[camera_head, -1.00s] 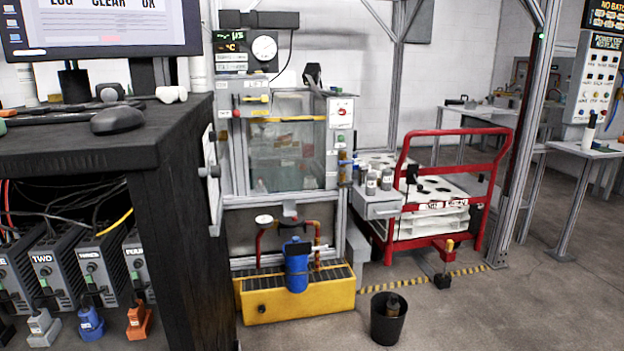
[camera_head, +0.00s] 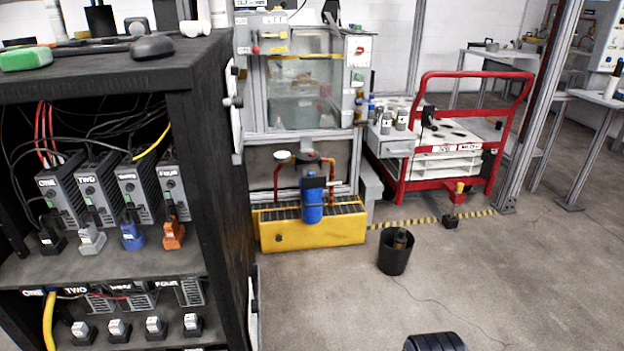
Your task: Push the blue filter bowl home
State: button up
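The blue filter bowl (camera_head: 312,208) is an upright blue cylinder under a dark filter head (camera_head: 313,183). It stands at the front of the yellow slotted tray (camera_head: 290,237), below the glass-fronted tank cabinet. Red and copper pipes rise on both sides of it. From here I cannot tell whether the bowl is fully seated in the head. My gripper is not in view. A dark ribbed rounded shape at the bottom edge is cut off, and I cannot tell what it is.
A black bin (camera_head: 396,257) stands on the floor right of the tray. A red cart (camera_head: 450,185) is behind it. A dark shelf rack (camera_head: 212,200) with power units fills the left. Open concrete floor (camera_head: 340,300) lies in front of the tray.

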aim_at(313, 201)
jog(key=i+z, duration=0.1)
jog(key=i, duration=0.6)
jog(key=i+j+z, duration=0.15)
jog(key=i, duration=0.6)
